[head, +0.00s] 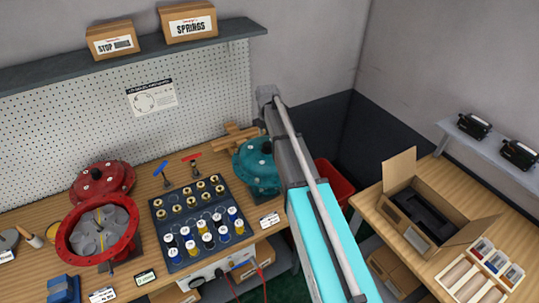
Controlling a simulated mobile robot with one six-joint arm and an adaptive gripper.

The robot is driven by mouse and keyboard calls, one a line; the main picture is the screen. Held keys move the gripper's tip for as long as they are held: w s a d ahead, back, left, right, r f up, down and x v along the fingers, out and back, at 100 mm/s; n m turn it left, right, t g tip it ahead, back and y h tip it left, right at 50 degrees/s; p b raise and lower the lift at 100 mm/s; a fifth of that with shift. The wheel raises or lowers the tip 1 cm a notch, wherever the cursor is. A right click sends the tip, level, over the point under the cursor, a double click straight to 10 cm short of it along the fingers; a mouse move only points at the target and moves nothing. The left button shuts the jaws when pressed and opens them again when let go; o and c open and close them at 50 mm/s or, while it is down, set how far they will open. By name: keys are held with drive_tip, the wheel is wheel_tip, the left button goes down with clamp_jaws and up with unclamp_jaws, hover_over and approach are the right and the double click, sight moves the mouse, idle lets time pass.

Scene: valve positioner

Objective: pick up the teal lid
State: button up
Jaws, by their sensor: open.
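A teal round domed part (257,165), which looks like the teal lid, is on the wooden workbench at its right part, near the back. Its right side is partly hidden behind my arm. I cannot tell whether the lid is separate from a body beneath it. My arm rises through the middle of the head view and passes just right of the teal part. My gripper does not show in this view.
A black tray (153,215) of brass and capped pieces lies left of the teal part. A red lid (102,180) and an open red housing (122,234) are further left. Wooden pieces (235,138) lie behind the teal part. A red bin (340,184) and an open carton (453,238) are right.

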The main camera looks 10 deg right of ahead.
sight(267, 144)
drive_tip(key=shift+w+a+f+b, duration=0.1)
drive_tip(key=shift+a+f+b, duration=0.05)
drive_tip(key=shift+f+b, duration=2.4)
drive_tip(key=shift+c, duration=0.3)
clamp_jaws()
